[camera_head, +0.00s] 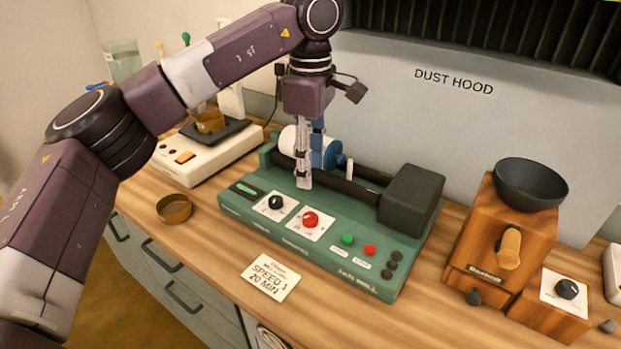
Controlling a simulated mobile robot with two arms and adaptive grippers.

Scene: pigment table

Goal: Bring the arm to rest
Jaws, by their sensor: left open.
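My left arm (105,130) comes in from the left and arches over the table. Its gripper (304,184) points down over the green jar mill (330,250), in front of the rollers. The gripper is open, with its fingers seen nearly edge-on. A white and blue jar (327,152) lies on the mill's rollers just behind the fingers and is partly hidden by them. I cannot tell whether the fingers touch the jar or the mill. My right gripper is not in view.
A wooden grinder (505,235) with a dark bowl stands at right. The dust hood (470,120) backs the table.

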